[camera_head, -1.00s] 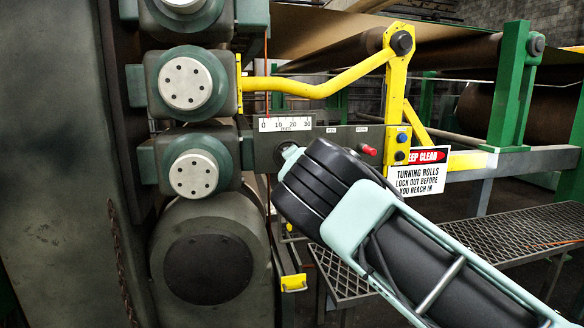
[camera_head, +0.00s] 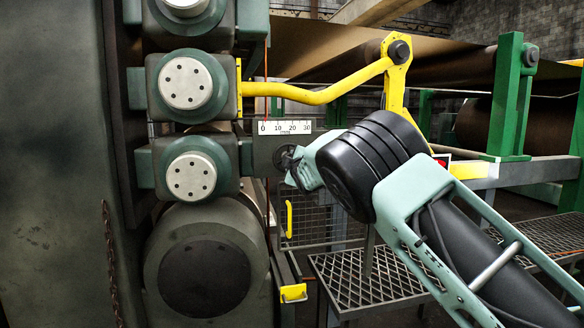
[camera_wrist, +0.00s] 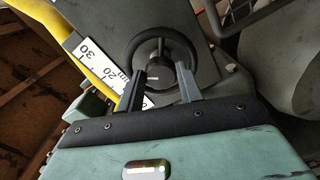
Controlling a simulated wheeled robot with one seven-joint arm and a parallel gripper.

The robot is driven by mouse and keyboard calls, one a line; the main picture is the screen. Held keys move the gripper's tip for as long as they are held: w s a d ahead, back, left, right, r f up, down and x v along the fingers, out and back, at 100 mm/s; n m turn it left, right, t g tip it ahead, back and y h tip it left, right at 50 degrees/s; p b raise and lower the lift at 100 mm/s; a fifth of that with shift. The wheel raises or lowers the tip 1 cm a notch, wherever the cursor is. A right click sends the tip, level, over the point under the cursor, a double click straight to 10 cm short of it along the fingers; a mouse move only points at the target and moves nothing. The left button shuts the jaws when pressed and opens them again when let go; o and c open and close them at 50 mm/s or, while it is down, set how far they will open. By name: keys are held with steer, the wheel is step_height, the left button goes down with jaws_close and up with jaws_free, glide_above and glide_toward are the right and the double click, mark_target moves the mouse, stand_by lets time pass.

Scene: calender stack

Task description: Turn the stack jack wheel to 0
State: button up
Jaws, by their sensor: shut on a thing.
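The dark stack jack wheel (camera_head: 287,157) is on the grey arm plate right of the lower roll end, just below the white millimetre scale (camera_head: 285,128). The scale reads 0 to 30 from left to right. A thin red vertical line (camera_head: 267,185) passes close to its 0 end. In the wrist view the wheel (camera_wrist: 137,52) shows as a round black rim with a central hub. My gripper (camera_wrist: 160,78) has its two fingers on either side of the hub, shut on the wheel. In the head view my gripper (camera_head: 298,172) partly covers the wheel's right side.
Roll ends (camera_head: 191,176) and green housings stand left of the wheel. A yellow bent lever (camera_head: 320,95) crosses above the scale. A grated step (camera_head: 370,275) and a yellow-ended bracket (camera_head: 293,293) lie below. My arm hides much of the warning sign.

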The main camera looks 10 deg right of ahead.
steer(key=m, duration=0.3)
steer(key=m+b, duration=0.1)
steer(key=m, duration=0.3)
steer(key=m+b, duration=0.1)
steer(key=m, duration=0.2)
steer(key=shift+f+m, duration=0.3)
steer(key=shift+a+m, duration=0.1)
steer(key=shift+m, duration=0.2)
steer(key=o, duration=1)
steer(key=shift+r, duration=0.1)
steer(key=s+b, duration=0.1)
steer(key=s, duration=1.6)
steer(key=shift+s, duration=0.2)
